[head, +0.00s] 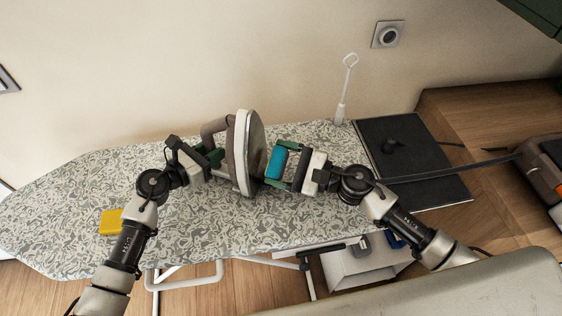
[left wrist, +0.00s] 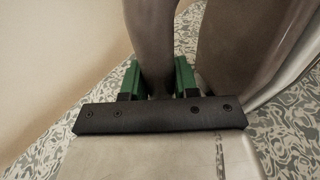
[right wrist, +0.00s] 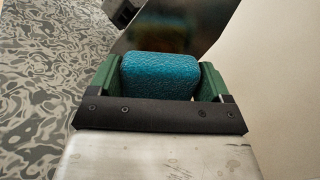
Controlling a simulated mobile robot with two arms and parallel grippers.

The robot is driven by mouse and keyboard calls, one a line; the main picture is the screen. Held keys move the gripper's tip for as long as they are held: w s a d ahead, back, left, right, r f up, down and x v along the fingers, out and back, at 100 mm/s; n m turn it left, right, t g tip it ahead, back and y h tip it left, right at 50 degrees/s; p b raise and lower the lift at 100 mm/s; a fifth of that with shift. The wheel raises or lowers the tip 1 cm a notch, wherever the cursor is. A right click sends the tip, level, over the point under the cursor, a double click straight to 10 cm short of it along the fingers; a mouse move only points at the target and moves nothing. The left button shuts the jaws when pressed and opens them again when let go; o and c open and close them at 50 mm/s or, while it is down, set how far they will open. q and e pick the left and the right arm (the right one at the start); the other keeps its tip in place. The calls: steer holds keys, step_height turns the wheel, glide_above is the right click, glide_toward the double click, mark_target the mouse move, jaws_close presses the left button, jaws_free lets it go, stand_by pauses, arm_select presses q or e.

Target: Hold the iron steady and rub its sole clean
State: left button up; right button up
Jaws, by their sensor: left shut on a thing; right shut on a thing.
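The iron (head: 240,150) is held on its side above the ironing board, its sole (head: 257,152) facing right. My left gripper (head: 212,156) is shut on the iron's handle; in the left wrist view the handle (left wrist: 153,45) passes between the green fingers. My right gripper (head: 279,163) is shut on a blue sponge-like block (head: 275,162), which also shows between the fingers in the right wrist view (right wrist: 158,77). The block is close to the sole, on its right side. I cannot tell whether it touches. In the right wrist view the sole (right wrist: 160,30) is dark and shiny behind the block.
The patterned ironing board (head: 70,205) lies beneath both grippers. A yellow block (head: 111,222) lies on its left part. A white looped stand (head: 345,95) rises at the back right, next to a black panel (head: 420,165). A white bin (head: 365,268) is below the front edge.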

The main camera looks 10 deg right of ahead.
stand_by(0.5)
steer(key=shift+f, duration=0.75)
steer(key=shift+x, duration=0.8)
steer(key=shift+w+a, duration=0.15)
steer(key=shift+a, duration=0.15)
steer(key=shift+w+a, duration=0.2)
steer(key=shift+a, duration=0.1)
stand_by(1.4)
